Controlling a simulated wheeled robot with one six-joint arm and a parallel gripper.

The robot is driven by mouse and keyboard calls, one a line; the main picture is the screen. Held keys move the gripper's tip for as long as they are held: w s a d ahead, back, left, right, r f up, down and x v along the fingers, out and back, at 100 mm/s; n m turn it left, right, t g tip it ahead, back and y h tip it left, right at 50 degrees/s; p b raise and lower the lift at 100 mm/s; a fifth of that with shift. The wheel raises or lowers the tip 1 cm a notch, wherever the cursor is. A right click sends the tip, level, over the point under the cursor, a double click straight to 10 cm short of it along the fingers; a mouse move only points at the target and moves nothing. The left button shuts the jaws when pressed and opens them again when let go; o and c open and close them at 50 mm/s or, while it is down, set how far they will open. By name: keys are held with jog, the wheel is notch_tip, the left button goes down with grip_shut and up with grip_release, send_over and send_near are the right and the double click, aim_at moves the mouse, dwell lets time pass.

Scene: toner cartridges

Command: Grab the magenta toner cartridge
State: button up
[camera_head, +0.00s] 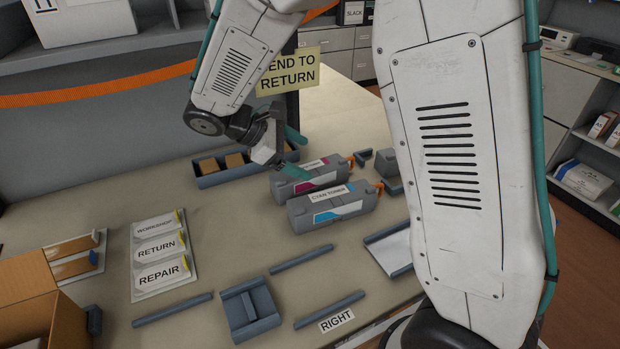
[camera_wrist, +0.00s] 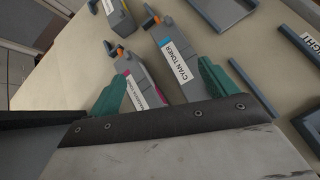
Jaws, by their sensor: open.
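The magenta toner cartridge (camera_head: 318,177) is a grey block with a magenta label and an orange tip. It lies on the table behind the cyan toner cartridge (camera_head: 333,208), and the two are close side by side. My gripper (camera_head: 293,154) is open and empty, with teal fingers near the left end of the magenta cartridge. In the wrist view both cartridges appear between the fingers of my gripper (camera_wrist: 164,88).
A grey bin with brown boxes (camera_head: 222,171) stands behind left. Another grey piece (camera_head: 385,164) lies right of the cartridges. Label cards (camera_head: 160,250) and a cardboard box (camera_head: 25,300) are left. Low rails and a grey holder (camera_head: 248,308) lie in front, with bare table between.

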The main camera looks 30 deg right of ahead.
aim_at(288, 176)
jog(key=w+a+f+n+h, duration=0.1)
jog(key=w+a+f+n, duration=0.1)
jog(key=f, duration=0.1)
jog(key=w+a+f+n+t+h, duration=0.1)
jog(key=w+a+f+n, duration=0.1)
jog(key=f, duration=0.2)
jog(key=w+a+f+n+t+h, duration=0.1)
jog(key=w+a+f, duration=0.1)
jog(key=w+f, duration=0.1)
jog(key=shift+w+f+n, duration=0.1)
jog(key=shift+f+n, duration=0.05)
jog(key=shift+n, duration=0.25)
jog(key=shift+w+d+f+h, duration=0.15)
jog(key=shift+d+f, duration=0.1)
jog(key=shift+d, duration=0.3)
jog(key=shift+s+d+f+h, duration=0.1)
jog(key=shift+d+f+h, duration=0.1)
jog(key=shift+d, duration=0.3)
jog(key=x, duration=0.5)
jog(key=shift+w+d+r, duration=0.2)
jog(key=shift+w+d, duration=0.05)
jog(key=shift+w, duration=0.05)
jog(key=c, duration=1.5)
jog(key=shift+c, duration=0.3)
jog(key=shift+r, duration=0.1)
